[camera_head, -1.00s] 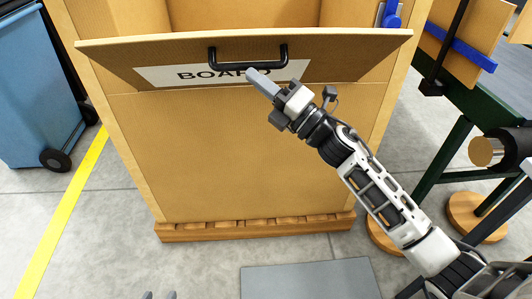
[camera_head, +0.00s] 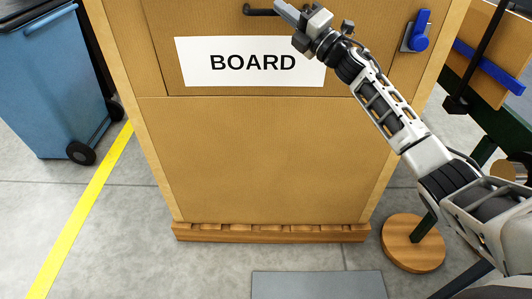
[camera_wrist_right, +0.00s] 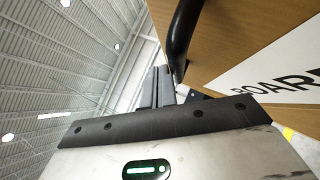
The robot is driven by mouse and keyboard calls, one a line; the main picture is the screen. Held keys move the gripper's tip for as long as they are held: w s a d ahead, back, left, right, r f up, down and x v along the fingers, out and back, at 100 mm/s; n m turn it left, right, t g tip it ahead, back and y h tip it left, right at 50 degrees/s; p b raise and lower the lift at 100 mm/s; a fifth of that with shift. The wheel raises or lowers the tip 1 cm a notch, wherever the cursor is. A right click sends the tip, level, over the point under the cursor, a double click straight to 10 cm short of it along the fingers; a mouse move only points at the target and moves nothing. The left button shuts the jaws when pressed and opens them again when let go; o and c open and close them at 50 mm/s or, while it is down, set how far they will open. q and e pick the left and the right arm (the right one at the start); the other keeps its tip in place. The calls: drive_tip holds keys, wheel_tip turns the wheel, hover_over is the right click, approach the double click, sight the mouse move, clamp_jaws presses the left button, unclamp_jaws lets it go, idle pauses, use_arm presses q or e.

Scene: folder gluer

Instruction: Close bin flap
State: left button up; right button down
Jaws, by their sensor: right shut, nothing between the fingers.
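The bin flap (camera_head: 160,70) is the upper brown front panel of a large bin (camera_head: 270,150). It stands upright, in line with the lower front panel, and its white BOARD label (camera_head: 250,62) faces me. A black handle (camera_head: 262,11) is at the top of the view, and it also shows in the right wrist view (camera_wrist_right: 182,40). My right gripper (camera_head: 283,9) is shut and empty, with its fingers next to the right end of the handle. In the wrist view the fingers (camera_wrist_right: 157,88) are beside the handle. I cannot tell whether they touch it. My left gripper is out of view.
A blue latch (camera_head: 418,32) sits on the bin's right side near the flap. A blue wheeled bin (camera_head: 50,85) stands at the left beyond a yellow floor line (camera_head: 85,205). A dark green frame (camera_head: 505,125) is at the right.

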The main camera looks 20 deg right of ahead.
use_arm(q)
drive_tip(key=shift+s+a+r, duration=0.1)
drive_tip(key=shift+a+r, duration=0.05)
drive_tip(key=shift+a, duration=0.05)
use_arm(e)
drive_tip(key=shift+w+d+r, duration=0.15)
drive_tip(key=shift+w+d, duration=0.05)
drive_tip(key=shift+w, duration=0.15)
drive_tip(key=shift+a, duration=0.1)
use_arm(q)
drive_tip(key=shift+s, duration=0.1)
